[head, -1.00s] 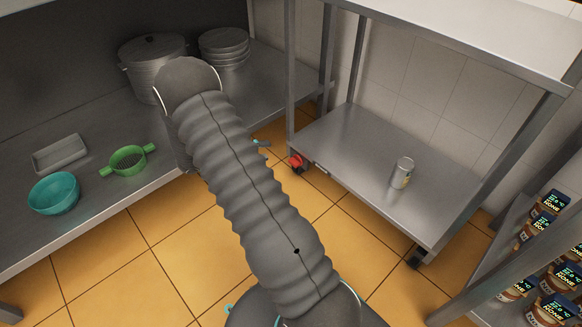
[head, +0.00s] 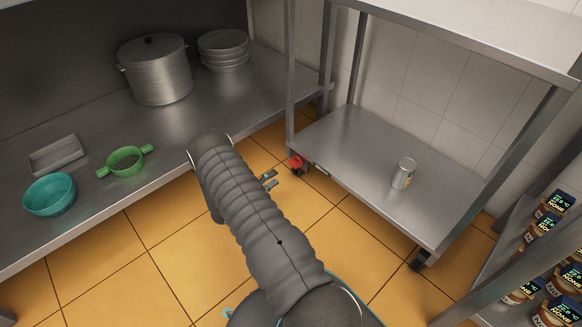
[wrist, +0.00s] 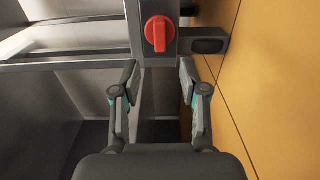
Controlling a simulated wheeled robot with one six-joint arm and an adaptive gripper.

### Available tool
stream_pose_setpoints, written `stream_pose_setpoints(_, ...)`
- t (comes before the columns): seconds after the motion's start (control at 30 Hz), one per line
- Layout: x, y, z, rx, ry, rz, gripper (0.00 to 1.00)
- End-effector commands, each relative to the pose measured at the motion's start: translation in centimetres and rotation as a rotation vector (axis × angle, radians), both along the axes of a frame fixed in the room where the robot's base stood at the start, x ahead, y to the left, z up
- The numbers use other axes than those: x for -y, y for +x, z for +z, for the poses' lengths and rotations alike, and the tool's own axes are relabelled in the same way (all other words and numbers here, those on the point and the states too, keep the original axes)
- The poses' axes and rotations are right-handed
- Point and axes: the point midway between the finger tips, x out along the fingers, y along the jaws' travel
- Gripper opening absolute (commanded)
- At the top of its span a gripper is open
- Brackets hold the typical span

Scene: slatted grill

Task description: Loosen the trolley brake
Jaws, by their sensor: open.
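The trolley brake is a red knob (head: 295,163) low on the near left leg of the steel trolley (head: 350,148). In the wrist view the red knob (wrist: 159,34) is at the top centre on a grey metal block, with a raised bar running up and down in the picture. My gripper (head: 269,180) is just left of the knob in the head view, low over the floor. In the wrist view my gripper (wrist: 158,76) is open and empty. Its fingertips lie below the knob in the picture, one to each side, apart from it.
A dark caster (wrist: 208,46) sits right of the knob, beside the orange floor (wrist: 260,80). A can (head: 404,174) stands on the trolley's lower shelf.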

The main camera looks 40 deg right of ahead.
Motion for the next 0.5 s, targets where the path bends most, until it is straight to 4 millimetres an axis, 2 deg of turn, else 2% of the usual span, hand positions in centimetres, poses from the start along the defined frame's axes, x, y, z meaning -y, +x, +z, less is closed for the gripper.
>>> stream_pose_setpoints(0.03, 1.1, 0.0, 0.0, 0.001, 0.0, -0.005, 0.44)
stream_pose_setpoints(0.3, 6.1, 0.4, 0.0, 0.001, 0.0, -0.004, 0.44)
stream_pose_setpoints(0.5, 8.7, 0.7, 0.0, 0.001, 0.001, -0.002, 0.44)
